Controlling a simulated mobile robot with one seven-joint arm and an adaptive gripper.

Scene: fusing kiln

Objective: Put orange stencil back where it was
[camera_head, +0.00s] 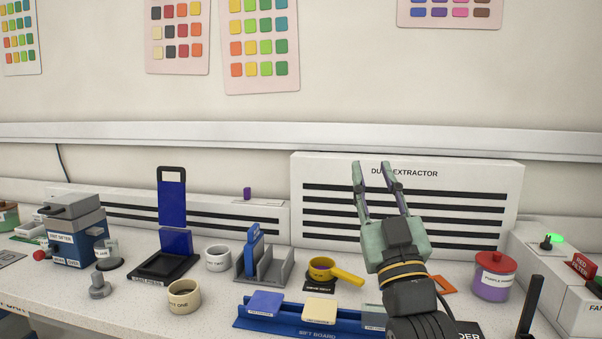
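A flat orange piece (446,286), which looks like the orange stencil, lies on the bench just right of my gripper's wrist. My arm hides part of it. My gripper (371,165) is raised in front of the dust extractor, fingers pointing up and apart, with nothing between them. A grey slotted rack (277,270) stands left of centre on the bench. A blue labelled panel (254,240) stands upright in its left part, and its slots to the right look empty.
A blue sift board (285,323) with several coloured blocks lies at the front. A yellow-handled sieve (347,275) sits behind it. A purple jar (492,283) with a red lid stands right. The dust extractor (300,178) forms the back.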

